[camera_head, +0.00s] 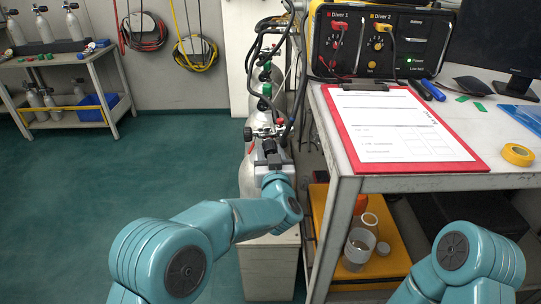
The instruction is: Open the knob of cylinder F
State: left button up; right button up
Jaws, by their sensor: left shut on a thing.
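A row of grey gas cylinders (246,180) stands beside the table's left side, running away from me. Their valves and hoses show at the top, with green knobs (266,90) on the farther ones. No letter is readable, so I cannot tell which cylinder is F. My left gripper (268,150) is at the valve of the nearest cylinder, shut on what seems to be its knob. The gripper and wrist hide most of that knob, so how far it is turned cannot be told. Of my right arm only a link shows at the bottom right; its gripper is out of view.
The table on the right holds a red clipboard (473,166), a diver panel (345,62), yellow tape (518,154) and a monitor (497,40). Black hoses (291,60) hang close above the cylinders. A yellow tray (388,258) with cups sits below. The left floor is clear.

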pick_arm(q)
jog(key=n+b, duration=0.2)
jog(key=n, duration=0.2)
jog(key=shift+f+n, duration=0.15)
jog(key=shift+n, duration=0.15)
jog(key=shift+n+b, duration=0.4)
pick_arm(e)
jog(key=f, duration=0.3)
jog(key=shift+w+d, duration=0.3)
jog(key=shift+w, duration=0.15)
pick_arm(q)
jog(key=o, duration=1.1)
jog(key=shift+c, duration=0.2)
jog(key=s+d+b, duration=0.1)
jog(key=s+b, duration=0.3)
jog(key=s, duration=1.2)
jog(key=shift+s+d, duration=0.15)
jog(key=shift+d, duration=0.25)
pick_arm(e)
jog(key=shift+t+h, duration=0.3)
jog(key=shift+t, duration=0.5)
jog(key=w+f, duration=0.2)
jog(key=f, duration=0.1)
jog(key=w+f, duration=0.1)
jog(key=shift+w+d+f, duration=0.1)
jog(key=shift+d+f, duration=0.1)
jog(key=shift+d, duration=0.1)
pick_arm(q)
jog(key=shift+f, duration=0.1)
